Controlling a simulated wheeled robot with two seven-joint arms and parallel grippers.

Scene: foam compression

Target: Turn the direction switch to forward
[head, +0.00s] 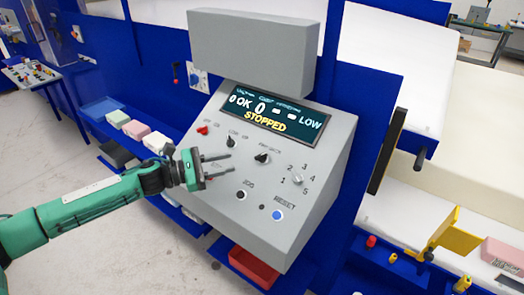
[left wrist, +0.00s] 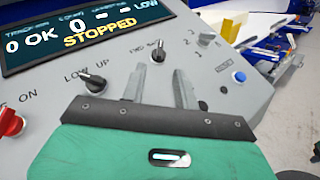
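The direction switch (head: 262,158) is a small black knob under a blurred label on the sloped grey control panel (head: 225,130). In the left wrist view, the switch (left wrist: 158,53) stands just beyond the fingertips, with a label beside it that seems to start with FWD. Which side its pointer favours is too small to tell. My left gripper (head: 232,163) is in front of the panel, left of the switch and apart from it. Its two fingers (left wrist: 159,85) are spread with nothing between them. My right gripper is not in view.
The display (head: 275,118) reads STOPPED. A red switch (head: 203,129), a black LOW/UP knob (head: 231,141), a numbered dial (head: 297,179), a black button (head: 241,194) and a blue RESET button (head: 277,215) surround the direction switch. A grey box (head: 250,50) overhangs the panel top.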

